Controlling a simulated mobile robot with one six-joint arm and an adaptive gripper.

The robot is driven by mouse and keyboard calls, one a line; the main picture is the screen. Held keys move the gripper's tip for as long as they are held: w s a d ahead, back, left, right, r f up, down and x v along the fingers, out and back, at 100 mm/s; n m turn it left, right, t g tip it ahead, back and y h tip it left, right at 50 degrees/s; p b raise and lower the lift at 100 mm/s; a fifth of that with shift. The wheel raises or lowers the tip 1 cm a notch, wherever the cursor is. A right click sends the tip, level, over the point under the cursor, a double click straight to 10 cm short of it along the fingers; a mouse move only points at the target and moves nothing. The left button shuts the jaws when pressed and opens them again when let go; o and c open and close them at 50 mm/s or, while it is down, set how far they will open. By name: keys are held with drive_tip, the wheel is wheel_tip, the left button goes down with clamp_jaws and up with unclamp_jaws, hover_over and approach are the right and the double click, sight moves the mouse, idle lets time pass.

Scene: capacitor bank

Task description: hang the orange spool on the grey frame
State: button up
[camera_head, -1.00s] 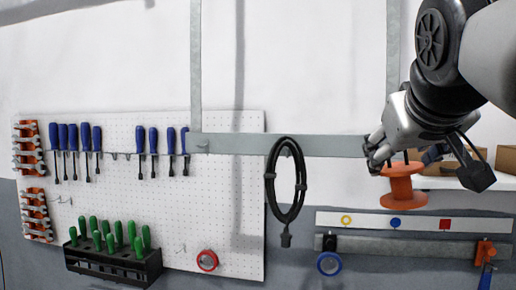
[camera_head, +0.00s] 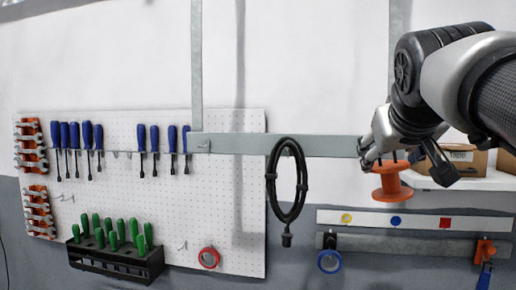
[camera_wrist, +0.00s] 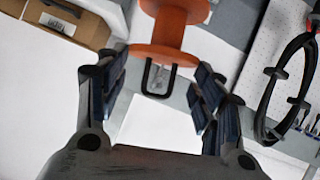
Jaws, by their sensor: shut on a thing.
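The orange spool (camera_head: 391,183) hangs upright below my gripper (camera_head: 378,160) at the right of the head view. My gripper is shut on the spool. In the wrist view the spool (camera_wrist: 165,32) shows at the top between the fingers, with a black U-shaped loop (camera_wrist: 148,80) on its near end. The grey frame (camera_head: 235,143) is a horizontal bar with uprights on the wall. My gripper and the spool are at the bar's right end, which my gripper partly hides. I cannot tell whether the spool touches the frame. A small hook (camera_head: 204,146) shows on the bar's left part.
A coiled black cable (camera_head: 271,190) hangs on the bar left of the spool. A white shelf (camera_head: 490,181) with cardboard boxes (camera_head: 465,161) is at the right. Below are a white strip with coloured marks (camera_head: 425,221) and a grey rail (camera_head: 400,245). A tool pegboard (camera_head: 225,215) is at left.

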drive_tip(key=shift+w+d, duration=0.25)
drive_tip(key=shift+w, duration=0.55)
drive_tip(key=shift+w+d+f, duration=0.15)
drive_tip(key=shift+w+f, duration=0.4)
drive_tip(key=o, duration=1.5)
